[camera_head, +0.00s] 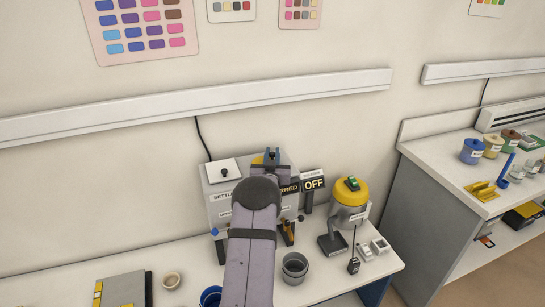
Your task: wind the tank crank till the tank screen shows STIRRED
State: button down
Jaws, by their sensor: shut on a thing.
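The tank (218,208) is a grey box against the wall on the bench, partly hidden by my arm. A label beginning "SETTL" shows on its front left. A dark screen (290,188) on its right shows yellow letters ending "RRED"; my arm covers the start of the word. My gripper (271,157) is at the tank's top right, shut on the tank crank. The crank is mostly hidden behind my gripper and wrist, so its angle cannot be told.
A dark "OFF" sign (314,183) stands right of the tank. A yellow-topped mixer (351,190), a grey cup (294,268), a blue cup (210,297) and a black handset (354,264) stand around. A second bench (430,150) is at right.

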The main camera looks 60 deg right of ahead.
jog(key=shift+d+f+n+t+y+b, duration=0.2)
jog(key=shift+n+t+y+b, duration=0.3)
jog(key=shift+n+t+b, duration=0.45)
jog(key=shift+w+d+n+t+y+b, duration=0.1)
jog(key=shift+w+n+t+y+b, duration=0.1)
jog(key=shift+n+t+y+b, duration=0.55)
jog(key=shift+w+d+r+n+t+y, duration=0.1)
jog(key=shift+w+n+t+y, duration=0.2)
jog(key=shift+n+t+y, duration=0.6)
jog(key=shift+w+d+r+n+t+y, duration=0.1)
jog(key=shift+w+n+t+y, duration=0.15)
jog(key=shift+n+t+y, duration=0.65)
jog(key=shift+t+y, duration=0.25)
jog(key=shift+t, duration=0.25)
jog(key=shift+w+n+t+y+b, duration=0.3)
jog(key=shift+n+t+y+b, duration=0.4)
jog(key=shift+y+b, duration=0.5)
jog(key=shift+r+y, duration=0.15)
jog(key=shift+y, duration=0.15)
jog(key=c, duration=1.6)
grip_release()
jog(key=shift+w, duration=0.1)
jog(key=shift+c, duration=0.2)
jog(key=shift+a, duration=0.1)
